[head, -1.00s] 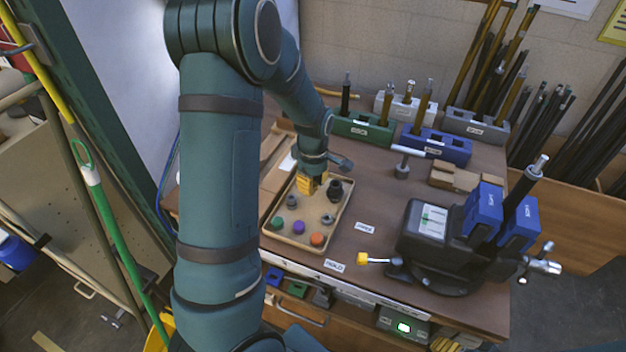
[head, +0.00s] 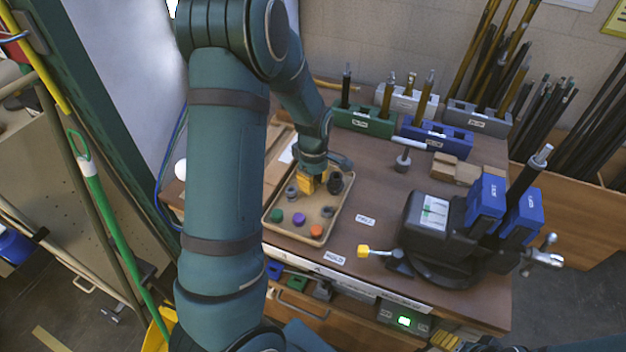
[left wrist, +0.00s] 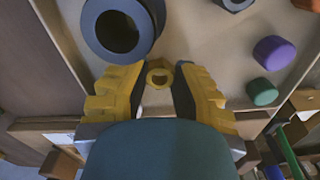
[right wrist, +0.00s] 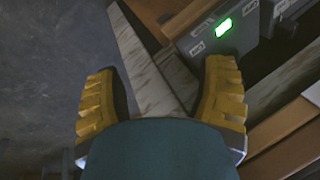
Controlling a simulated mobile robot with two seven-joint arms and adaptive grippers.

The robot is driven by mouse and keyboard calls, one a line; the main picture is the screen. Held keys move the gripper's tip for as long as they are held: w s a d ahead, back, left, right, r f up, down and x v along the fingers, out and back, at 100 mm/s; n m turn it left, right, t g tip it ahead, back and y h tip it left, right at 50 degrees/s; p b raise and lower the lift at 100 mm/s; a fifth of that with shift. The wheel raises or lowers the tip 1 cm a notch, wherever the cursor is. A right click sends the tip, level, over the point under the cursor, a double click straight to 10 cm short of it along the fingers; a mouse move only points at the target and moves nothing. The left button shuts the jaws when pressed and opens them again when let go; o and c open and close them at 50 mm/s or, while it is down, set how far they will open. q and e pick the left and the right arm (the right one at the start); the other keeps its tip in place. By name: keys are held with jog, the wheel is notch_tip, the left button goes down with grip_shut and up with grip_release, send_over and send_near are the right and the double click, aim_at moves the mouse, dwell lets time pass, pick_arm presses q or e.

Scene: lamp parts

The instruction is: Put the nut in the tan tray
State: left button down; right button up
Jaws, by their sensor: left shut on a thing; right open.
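The tan tray (head: 270,229) lies on the bench in the head view, with several small parts in it. My left gripper (head: 312,186) reaches down into the tray's far part. In the left wrist view its fingers (left wrist: 159,80) are closed around a small brass nut (left wrist: 160,73), over the tray floor (left wrist: 195,40). I cannot tell whether the nut touches the floor. In the head view the fingers hide the nut. My right gripper (right wrist: 160,85) is open and empty in its wrist view, away from the tray.
A dark ring part (left wrist: 118,28) stands close beside the left fingers. Purple (head: 299,218), green (head: 277,216) and orange (head: 316,231) caps lie in the tray. A black vise (head: 425,225) stands right of it. Colored blocks holding rods line the back.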

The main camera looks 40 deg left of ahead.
pick_arm(q)
jog(key=shift+f, duration=0.4)
dwell(0.8)
jog(key=c, duration=0.8)
grip_release()
notch_tip(320, 180, up, 12)
